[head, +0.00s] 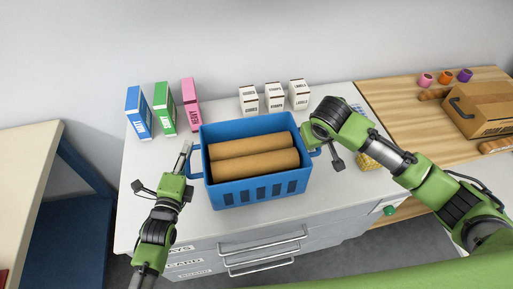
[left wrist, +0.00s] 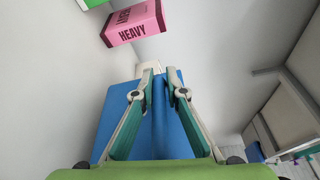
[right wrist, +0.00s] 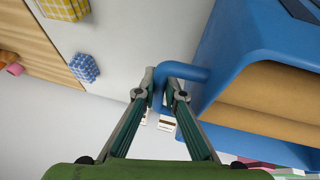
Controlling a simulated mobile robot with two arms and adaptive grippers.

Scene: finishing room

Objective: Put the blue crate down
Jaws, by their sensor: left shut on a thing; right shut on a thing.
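The blue crate (head: 257,190) is upright at the middle of the head view, over the white counter, with two brown rolls (head: 258,165) lying in it. I cannot tell whether its base touches the counter. My left gripper (head: 186,152) is shut at the crate's left side, by the left handle. In the left wrist view its fingers (left wrist: 151,85) are close together against the blue crate (left wrist: 178,135). My right gripper (head: 315,142) is at the right handle, its tips partly hidden in the head view. In the right wrist view its fingers (right wrist: 160,88) are shut on the blue handle (right wrist: 185,70).
Blue (head: 138,112), green (head: 164,108) and pink (head: 191,103) boxes stand behind the crate to the left. Small white boxes (head: 274,97) stand behind it. A yellow checked item (head: 367,162) is to the right. A cardboard box (head: 480,108) sits on the wooden top (head: 405,100). Counter left of the crate is bare.

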